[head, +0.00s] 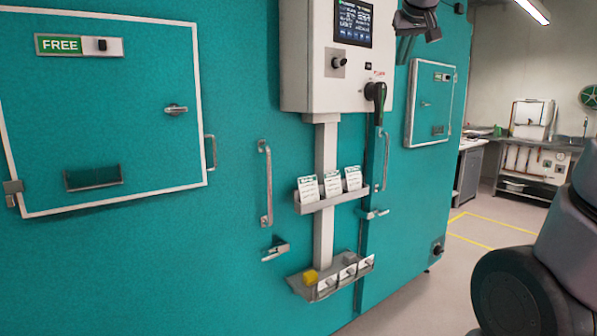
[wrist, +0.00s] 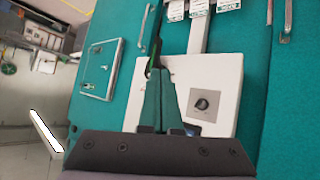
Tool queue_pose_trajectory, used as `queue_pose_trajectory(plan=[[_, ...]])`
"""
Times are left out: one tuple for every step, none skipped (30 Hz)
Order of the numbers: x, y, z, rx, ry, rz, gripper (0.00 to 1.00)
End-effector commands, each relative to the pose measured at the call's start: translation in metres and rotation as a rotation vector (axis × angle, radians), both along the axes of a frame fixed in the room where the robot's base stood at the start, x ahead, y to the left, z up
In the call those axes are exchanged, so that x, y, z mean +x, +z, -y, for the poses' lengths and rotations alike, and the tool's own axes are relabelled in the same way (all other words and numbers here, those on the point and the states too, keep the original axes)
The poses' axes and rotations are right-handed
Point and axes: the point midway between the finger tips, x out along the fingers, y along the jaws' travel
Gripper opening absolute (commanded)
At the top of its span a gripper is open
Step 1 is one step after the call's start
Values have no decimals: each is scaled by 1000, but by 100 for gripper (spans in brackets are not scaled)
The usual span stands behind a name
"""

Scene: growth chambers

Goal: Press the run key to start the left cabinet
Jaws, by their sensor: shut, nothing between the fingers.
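A white control box (head: 325,85) is fixed to the teal cabinet front. I cannot tell which of these is the run key. The knob also shows in the wrist view (wrist: 205,104). My gripper (head: 411,30) is beside the box's upper right in the head view. In the wrist view its fingers (wrist: 157,72) are shut and empty in front of the box, hiding part of its face.
The left cabinet door (head: 110,130) is closed and bears a green FREE sign (head: 60,45). Handles project from the cabinet. Floor is open at right.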

Motion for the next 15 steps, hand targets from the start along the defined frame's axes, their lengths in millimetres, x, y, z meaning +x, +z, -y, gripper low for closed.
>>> queue_pose_trajectory(plan=[[-33,-22,7,62,-29,-44,0],[-52,-36,9,101,-42,-71,0],[-76,-55,10,156,-62,-108,0],[-93,-69,11,195,-75,-134,0],[-109,-82,10,235,-86,-159,0],[-130,-100,9,285,-103,-190,0],[-144,-111,7,321,-113,-210,0],[-157,-123,5,354,-121,-230,0],[-172,-136,2,394,-133,-251,0],[-182,-145,0,421,-140,-267,0],[-191,-153,-3,447,-145,-279,0],[-200,-161,-5,474,-150,-293,0],[-206,-166,-7,491,-155,-302,0],[-210,-171,-8,504,-158,-309,0],[-215,-175,-10,518,-160,-315,0]])
